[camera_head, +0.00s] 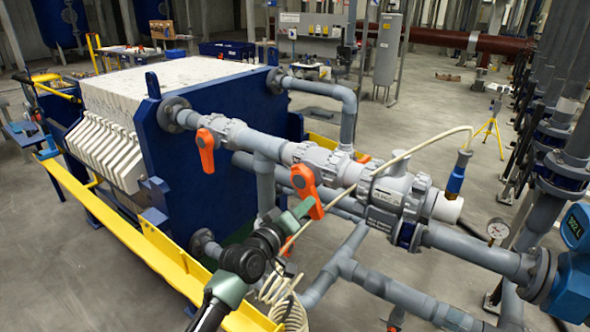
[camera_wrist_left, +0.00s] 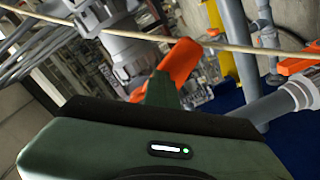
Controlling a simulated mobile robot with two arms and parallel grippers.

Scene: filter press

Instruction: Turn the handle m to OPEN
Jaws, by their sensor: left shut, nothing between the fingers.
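An orange valve handle (camera_head: 308,188) hangs down from a grey valve in the middle of the upper pipe. Another orange handle (camera_head: 206,150) hangs from a valve further left. I can read no letter "m" on either. My left gripper (camera_head: 303,208), dark green, is shut and empty at the lower part of the middle handle. In the left wrist view, the gripper's finger (camera_wrist_left: 162,92) overlaps the orange handle (camera_wrist_left: 180,63); whether they touch is unclear. The finger hides the handle's lower part. My right gripper is not in view.
A cream hose (camera_head: 420,147) runs across close to the middle handle and coils below (camera_head: 283,302). Grey pipes (camera_head: 385,290) cross below and to the right. The blue press plate (camera_head: 235,110) stands behind. A yellow rail (camera_head: 165,250) runs along the left.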

